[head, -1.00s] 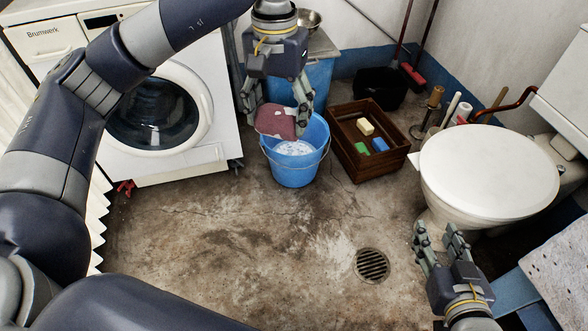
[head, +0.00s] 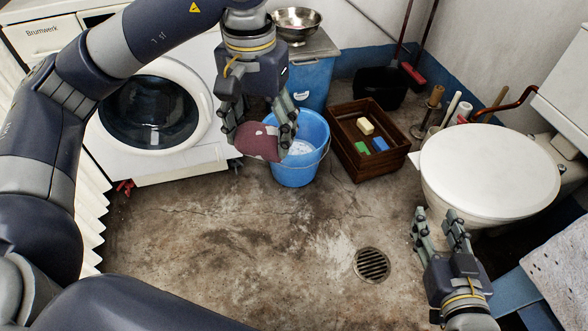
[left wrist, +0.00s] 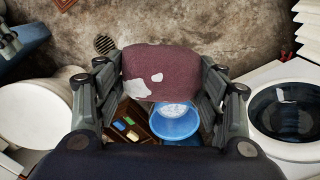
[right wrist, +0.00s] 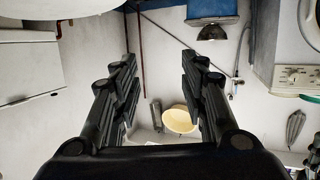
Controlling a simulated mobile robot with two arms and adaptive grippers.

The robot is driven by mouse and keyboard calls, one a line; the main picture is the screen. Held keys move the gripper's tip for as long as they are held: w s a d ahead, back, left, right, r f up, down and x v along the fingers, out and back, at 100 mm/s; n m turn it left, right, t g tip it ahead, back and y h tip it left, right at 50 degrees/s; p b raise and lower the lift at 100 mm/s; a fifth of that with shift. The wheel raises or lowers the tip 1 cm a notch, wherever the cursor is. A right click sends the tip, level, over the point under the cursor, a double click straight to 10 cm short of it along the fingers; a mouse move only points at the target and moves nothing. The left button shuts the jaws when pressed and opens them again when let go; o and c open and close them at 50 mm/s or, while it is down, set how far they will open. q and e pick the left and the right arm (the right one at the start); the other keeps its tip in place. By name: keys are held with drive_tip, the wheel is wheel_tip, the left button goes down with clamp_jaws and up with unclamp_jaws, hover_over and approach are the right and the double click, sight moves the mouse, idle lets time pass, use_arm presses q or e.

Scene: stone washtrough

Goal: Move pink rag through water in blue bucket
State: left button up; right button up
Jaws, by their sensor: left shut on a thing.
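The pink rag (head: 258,142) is a dark pink cloth with white patches, held between the fingers of my left gripper (head: 258,128). The rag also shows in the left wrist view (left wrist: 160,70), between both fingers. In the head view it is in front of and to the left of the blue bucket (head: 296,170), apart from the water as far as I can see. The bucket stands on the floor with pale foamy water (head: 301,147) inside; the gripper hides part of its rim. My right gripper (head: 441,222) is open and empty in front of the white toilet.
A brown wooden crate (head: 350,155) with several small blocks stands right of the bucket. The washing machine (head: 190,150) is to the left and the toilet (head: 488,175) to the right. The floor in front, around the drain (head: 371,265), is clear.

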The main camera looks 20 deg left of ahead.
use_arm(q)
drive_tip(key=w, duration=0.6)
drive_tip(key=s, duration=0.5)
drive_tip(key=shift+s, duration=0.45)
